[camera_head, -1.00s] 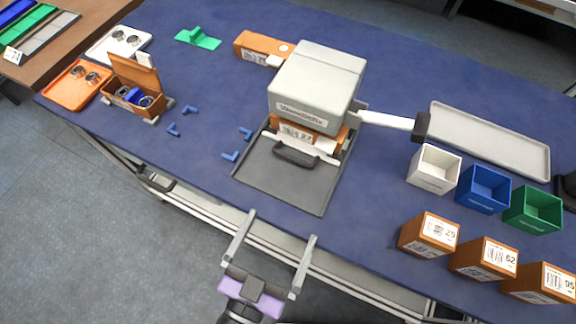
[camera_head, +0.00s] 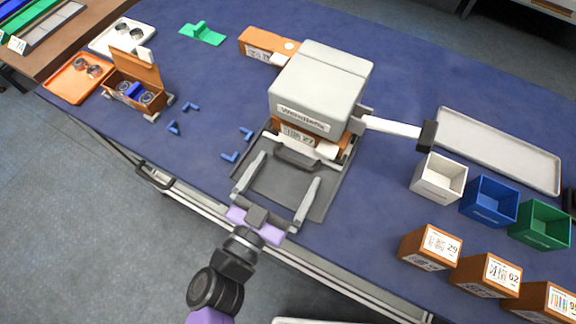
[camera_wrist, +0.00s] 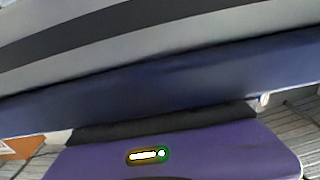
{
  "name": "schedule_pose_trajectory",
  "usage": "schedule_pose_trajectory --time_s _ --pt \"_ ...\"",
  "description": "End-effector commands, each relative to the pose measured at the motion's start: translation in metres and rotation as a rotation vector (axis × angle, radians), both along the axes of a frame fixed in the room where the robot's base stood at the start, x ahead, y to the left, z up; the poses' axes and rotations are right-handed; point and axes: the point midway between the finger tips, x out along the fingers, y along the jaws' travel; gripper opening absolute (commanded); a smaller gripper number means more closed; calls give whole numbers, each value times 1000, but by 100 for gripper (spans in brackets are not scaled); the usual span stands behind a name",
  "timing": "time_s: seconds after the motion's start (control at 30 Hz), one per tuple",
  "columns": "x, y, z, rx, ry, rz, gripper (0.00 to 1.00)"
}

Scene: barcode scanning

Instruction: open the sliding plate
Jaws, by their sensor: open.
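The machine (camera_head: 318,88) is a light grey box in the middle of the blue table. The dark grey sliding plate (camera_head: 325,196) lies flat in front of it. A dark handle (camera_head: 297,157) stands at the plate's back part, just before the machine. A brown box labelled 27 (camera_head: 305,137) sits behind the handle, under the grey housing. My gripper (camera_head: 284,172) is open over the plate, its two fingers pointing toward the handle, one on each side and short of it. Nothing is between the fingers. In the wrist view only the purple gripper body (camera_wrist: 180,150) shows clearly, and the fingertips are hidden.
White (camera_head: 439,178), blue (camera_head: 489,196) and green (camera_head: 540,224) bins and brown barcode boxes (camera_head: 431,247) stand at right. Small blue pieces (camera_head: 246,134) lie left of the plate.

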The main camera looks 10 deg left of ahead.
Motion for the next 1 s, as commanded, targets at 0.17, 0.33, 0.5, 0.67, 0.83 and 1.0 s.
schedule_pose_trajectory --time_s 0.17,0.33,0.5,0.67,0.83,1.0 --pt "12 -5 0 0 1 0 100" --pt "13 -6 0 0 1 0 100" --pt "13 -6 0 0 1 1 88" --pt "13 -6 0 -1 1 0 57" --pt "13 -6 0 -1 0 -1 23" --pt "6 -3 0 1 2 0 18"
